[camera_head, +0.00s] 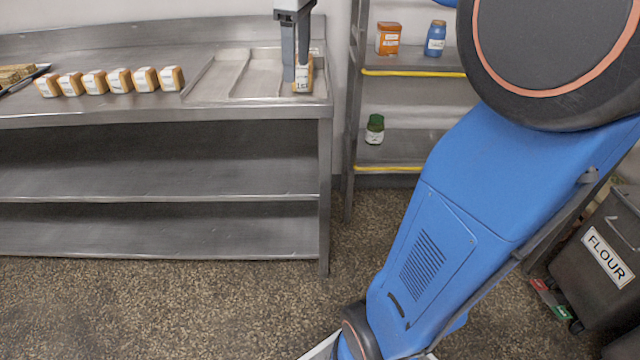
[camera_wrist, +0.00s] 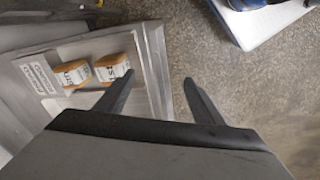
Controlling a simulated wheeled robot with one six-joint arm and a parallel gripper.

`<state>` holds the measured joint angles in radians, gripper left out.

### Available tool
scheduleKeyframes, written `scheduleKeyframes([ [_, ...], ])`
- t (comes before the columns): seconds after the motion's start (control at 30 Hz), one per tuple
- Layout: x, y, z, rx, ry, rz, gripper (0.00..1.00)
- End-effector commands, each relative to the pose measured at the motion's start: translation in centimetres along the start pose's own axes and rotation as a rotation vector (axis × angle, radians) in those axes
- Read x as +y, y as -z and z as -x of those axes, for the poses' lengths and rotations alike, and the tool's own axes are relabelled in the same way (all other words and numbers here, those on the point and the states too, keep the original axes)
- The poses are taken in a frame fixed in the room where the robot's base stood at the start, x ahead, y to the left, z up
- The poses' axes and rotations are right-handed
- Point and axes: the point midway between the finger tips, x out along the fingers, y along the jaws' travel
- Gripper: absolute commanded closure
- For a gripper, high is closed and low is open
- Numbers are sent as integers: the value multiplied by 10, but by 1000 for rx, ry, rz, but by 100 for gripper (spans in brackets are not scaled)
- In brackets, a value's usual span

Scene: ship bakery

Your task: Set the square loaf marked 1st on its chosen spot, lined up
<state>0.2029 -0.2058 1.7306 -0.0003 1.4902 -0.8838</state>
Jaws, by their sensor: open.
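The square loaf marked 1st (camera_wrist: 112,67) has a brown crust and a white label partly hidden by my gripper's finger in the wrist view. It sits inside the metal tray (camera_wrist: 157,75) near its end wall, beside another labelled loaf (camera_wrist: 72,73). In the head view, a loaf (camera_head: 303,86) stands in the right part of the tray (camera_head: 222,88), just below my gripper (camera_head: 296,72). My gripper also shows in the wrist view (camera_wrist: 158,85).
Several labelled loaves (camera_head: 94,82) stand in a row on the steel counter (camera_head: 130,106), left of the tray. A white label card (camera_wrist: 36,75) lies in the tray. A shelf rack (camera_head: 410,72) with jars stands right of the counter. A flour bin (camera_head: 606,250) is at far right.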

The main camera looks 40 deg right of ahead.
Motion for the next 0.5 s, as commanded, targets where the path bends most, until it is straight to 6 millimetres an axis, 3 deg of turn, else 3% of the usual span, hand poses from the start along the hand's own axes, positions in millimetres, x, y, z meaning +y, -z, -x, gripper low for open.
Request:
scheduleKeyframes([
  [0.1,-40,-16,-18,31,-27,-91,38],
  [0.5,-154,-76,-106,165,-81,-421,38],
])
